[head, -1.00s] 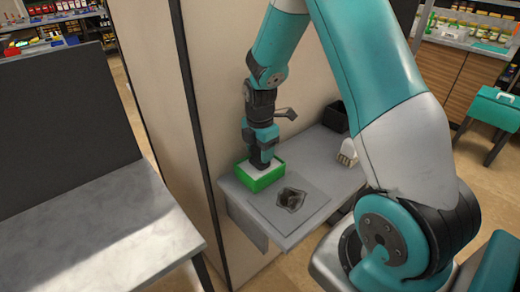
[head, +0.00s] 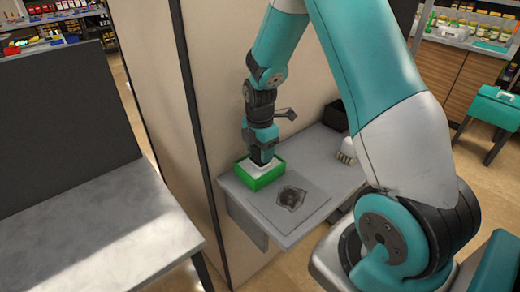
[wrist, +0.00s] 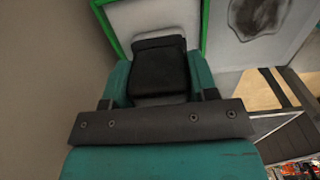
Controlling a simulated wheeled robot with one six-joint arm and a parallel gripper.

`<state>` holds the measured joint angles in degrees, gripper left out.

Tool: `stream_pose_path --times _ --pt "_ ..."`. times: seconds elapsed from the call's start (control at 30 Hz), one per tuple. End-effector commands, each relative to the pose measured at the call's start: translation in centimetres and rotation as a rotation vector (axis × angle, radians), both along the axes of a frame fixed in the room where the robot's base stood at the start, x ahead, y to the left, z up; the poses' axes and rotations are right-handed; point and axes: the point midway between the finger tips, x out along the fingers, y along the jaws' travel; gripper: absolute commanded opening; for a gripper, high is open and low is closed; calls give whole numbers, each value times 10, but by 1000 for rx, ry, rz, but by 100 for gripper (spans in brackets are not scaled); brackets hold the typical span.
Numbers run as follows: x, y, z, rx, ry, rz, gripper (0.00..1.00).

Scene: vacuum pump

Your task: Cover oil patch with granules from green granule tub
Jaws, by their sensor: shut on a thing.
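The green tub (head: 262,182) with pale contents stands at the left end of the grey shelf, and its green rim shows in the wrist view (wrist: 108,30). My gripper (head: 263,153) is over the tub, pointing down. It is shut on a black block-shaped piece (wrist: 158,70), which shows between the teal fingers in the wrist view. The lower end of this piece is hard to make out against the pale contents. The dark grey oil patch (head: 291,198) lies on a flat plate to the right of the tub. It also shows in the wrist view (wrist: 258,15).
A black box (head: 336,116) stands at the shelf's far end. A white item with finger-like ends (head: 346,150) sits near it, partly behind my arm. A tall beige panel (head: 165,110) rises close behind the shelf. A grey table (head: 95,235) is at left.

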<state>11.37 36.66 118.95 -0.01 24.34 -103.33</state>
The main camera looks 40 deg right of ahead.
Motion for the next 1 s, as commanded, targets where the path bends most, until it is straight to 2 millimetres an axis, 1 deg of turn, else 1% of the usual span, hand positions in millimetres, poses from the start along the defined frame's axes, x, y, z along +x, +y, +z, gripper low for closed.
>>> stream_pose_path --times 0.33,0.47,1.0 --pt "-1 0 -2 1 3 0 34" --pt "-1 0 1 1 3 0 34" --pt "0 0 47 0 1 0 34"
